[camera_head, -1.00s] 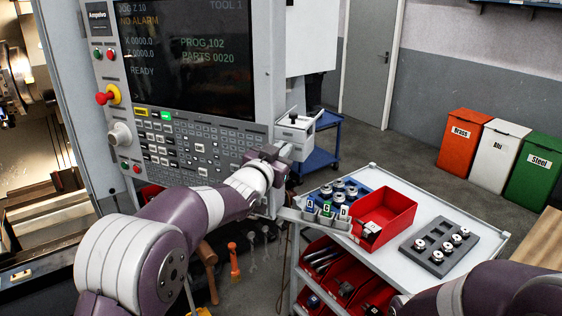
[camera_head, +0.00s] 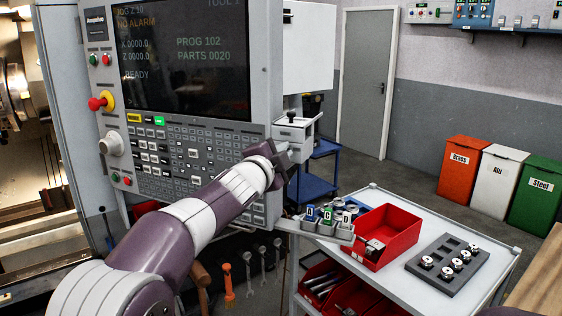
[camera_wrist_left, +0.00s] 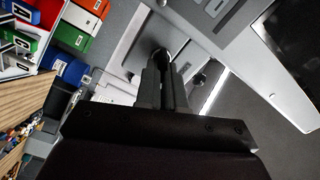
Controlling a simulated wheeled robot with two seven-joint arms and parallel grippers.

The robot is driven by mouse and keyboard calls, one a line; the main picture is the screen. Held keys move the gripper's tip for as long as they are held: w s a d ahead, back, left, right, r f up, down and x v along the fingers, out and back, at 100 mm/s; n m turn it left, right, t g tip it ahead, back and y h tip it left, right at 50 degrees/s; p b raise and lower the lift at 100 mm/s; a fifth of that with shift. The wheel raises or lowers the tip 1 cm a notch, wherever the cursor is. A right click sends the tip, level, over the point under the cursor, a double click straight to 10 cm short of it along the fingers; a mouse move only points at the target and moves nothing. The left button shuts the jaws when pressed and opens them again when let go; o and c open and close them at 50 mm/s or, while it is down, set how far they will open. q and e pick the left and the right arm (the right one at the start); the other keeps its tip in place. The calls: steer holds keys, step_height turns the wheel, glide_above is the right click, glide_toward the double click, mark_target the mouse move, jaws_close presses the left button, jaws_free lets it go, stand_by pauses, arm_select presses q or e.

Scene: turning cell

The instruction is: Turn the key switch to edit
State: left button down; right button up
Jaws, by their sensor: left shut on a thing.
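My left gripper (camera_head: 287,150) is at the right edge of the control panel (camera_head: 190,165), below a small grey side box (camera_head: 296,130). In the left wrist view my left gripper (camera_wrist_left: 163,72) has its two fingers close together, shut on a small dark thing at a grey panel face (camera_wrist_left: 128,48). This looks like the key of the key switch (camera_wrist_left: 161,54), mostly hidden by the fingertips. Its marks and angle cannot be read. My right gripper is out of view.
A red emergency button (camera_head: 98,103) and a grey knob (camera_head: 111,143) are on the panel's left side. A white cart (camera_head: 455,220) at right carries a red bin (camera_head: 383,245) and a grey tray (camera_head: 420,262). Open floor lies beyond the cart.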

arm_select(q)
steer(key=shift+d+f+m+b, duration=0.15)
steer(key=shift+m+b, duration=0.3)
steer(key=shift+m, duration=0.7)
steer(key=shift+a+f+m+b, duration=0.15)
steer(key=shift+m+b, duration=0.25)
steer(key=shift+m, duration=0.75)
steer(key=c, duration=1.2)
jaws_free()
steer(key=shift+d, duration=0.1)
steer(key=shift+c, duration=0.2)
steer(key=shift+s, duration=0.1)
steer(key=b+v, duration=0.3)
steer(key=v, duration=0.9)
steer(key=shift+s, duration=0.25)
